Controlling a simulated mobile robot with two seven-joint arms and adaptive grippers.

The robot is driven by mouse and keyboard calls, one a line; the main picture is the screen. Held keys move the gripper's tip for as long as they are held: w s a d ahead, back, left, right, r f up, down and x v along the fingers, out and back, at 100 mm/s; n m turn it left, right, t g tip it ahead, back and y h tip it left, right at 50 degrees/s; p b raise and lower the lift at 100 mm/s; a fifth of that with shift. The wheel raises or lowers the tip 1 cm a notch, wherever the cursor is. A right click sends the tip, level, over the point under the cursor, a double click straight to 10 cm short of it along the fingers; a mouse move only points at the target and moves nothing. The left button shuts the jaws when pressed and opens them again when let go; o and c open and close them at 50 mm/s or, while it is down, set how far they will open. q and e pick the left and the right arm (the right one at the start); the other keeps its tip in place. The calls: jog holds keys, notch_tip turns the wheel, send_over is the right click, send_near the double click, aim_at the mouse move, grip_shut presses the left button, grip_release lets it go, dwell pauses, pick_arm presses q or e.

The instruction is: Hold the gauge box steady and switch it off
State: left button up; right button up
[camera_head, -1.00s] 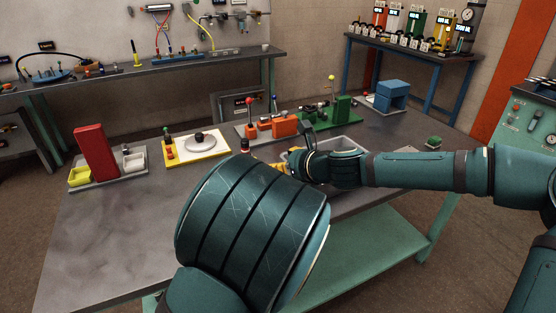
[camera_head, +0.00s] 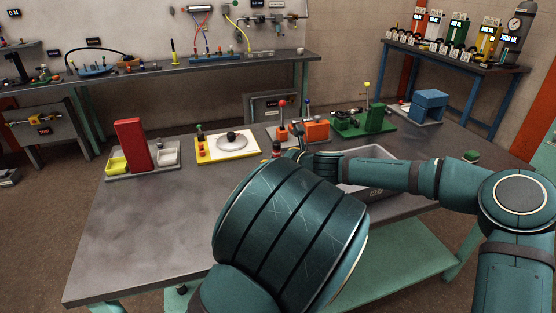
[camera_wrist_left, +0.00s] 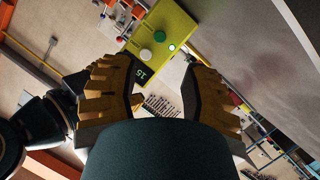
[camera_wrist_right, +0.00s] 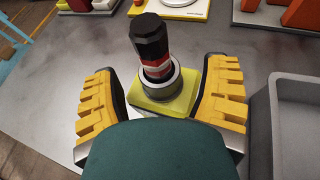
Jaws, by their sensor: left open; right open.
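A yellow-green box (camera_wrist_left: 160,38) shows in the left wrist view, with a white button, a green button and a dark display reading 15. My left gripper (camera_wrist_left: 160,68) is open, its fingertips near the display end. In the right wrist view a yellow-green block (camera_wrist_right: 178,103) carries a grey collar and an upright black-and-red knob (camera_wrist_right: 152,42). My right gripper (camera_wrist_right: 160,70) is open with a finger on either side of it; contact is unclear. I cannot tell whether both views show one box. In the head view the left gripper is hidden behind my left arm.
A grey tray (camera_head: 371,152) stands right of the knob. Behind are a white-and-yellow board (camera_head: 226,146), orange blocks (camera_head: 316,131) and a green fixture (camera_head: 375,118). A red block (camera_head: 132,146) stands left. The table's left front (camera_head: 140,235) is clear.

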jog(key=shift+w+a+f, duration=0.1)
jog(key=shift+w+a, duration=0.1)
jog(key=shift+w, duration=0.05)
grip_shut()
pick_arm(q)
grip_shut()
dwell(0.9)
dwell(0.4)
